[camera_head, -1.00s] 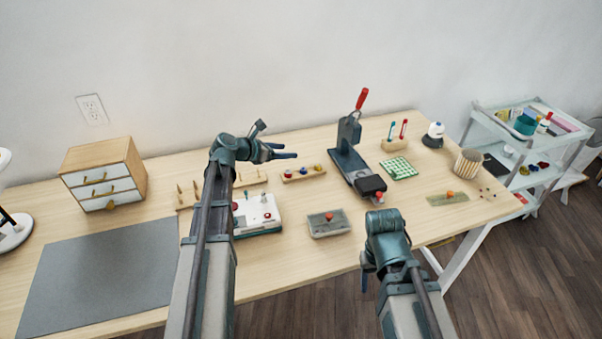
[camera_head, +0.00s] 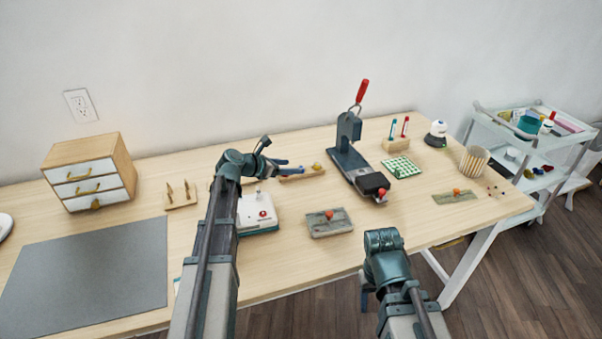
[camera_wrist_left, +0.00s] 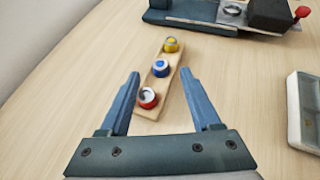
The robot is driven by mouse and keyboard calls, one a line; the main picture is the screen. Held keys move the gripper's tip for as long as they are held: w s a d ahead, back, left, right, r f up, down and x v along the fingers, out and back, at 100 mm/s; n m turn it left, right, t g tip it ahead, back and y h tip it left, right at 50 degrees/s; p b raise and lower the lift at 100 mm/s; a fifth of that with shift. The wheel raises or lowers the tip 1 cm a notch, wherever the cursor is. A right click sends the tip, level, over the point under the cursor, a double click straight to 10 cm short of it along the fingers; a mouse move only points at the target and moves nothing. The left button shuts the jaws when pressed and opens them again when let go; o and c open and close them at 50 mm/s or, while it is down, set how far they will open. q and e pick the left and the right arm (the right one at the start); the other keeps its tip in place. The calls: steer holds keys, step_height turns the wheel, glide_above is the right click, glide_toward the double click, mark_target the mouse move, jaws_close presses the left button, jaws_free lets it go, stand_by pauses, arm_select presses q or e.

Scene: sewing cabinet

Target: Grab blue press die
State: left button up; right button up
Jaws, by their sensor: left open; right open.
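The blue press die (camera_wrist_left: 160,67) sits in the middle of a small wooden rack (camera_wrist_left: 151,104) in the left wrist view. A yellow die (camera_wrist_left: 170,45) is at the rack's far end and a red die (camera_wrist_left: 148,97) at its near end. My left gripper (camera_wrist_left: 163,75) is open and empty, its fingers on either side of the rack's near part in that view. In the head view my left gripper (camera_head: 289,166) covers part of the rack (camera_head: 305,175), and the blue die cannot be made out there. My right gripper is low at the front, mostly hidden behind its arm.
A press with a red handle (camera_head: 350,158) stands right of the rack. A white box with a red knob (camera_head: 257,212) and a grey tray (camera_head: 330,223) are nearer the front. A peg board (camera_head: 180,196) lies at left. Bare table surrounds the rack's near end.

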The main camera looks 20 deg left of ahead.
mark_target(302, 167)
arm_select(q)
steer(key=b+x, duration=0.2)
steer(key=x, duration=0.3)
steer(key=shift+s, duration=0.1)
jaws_close()
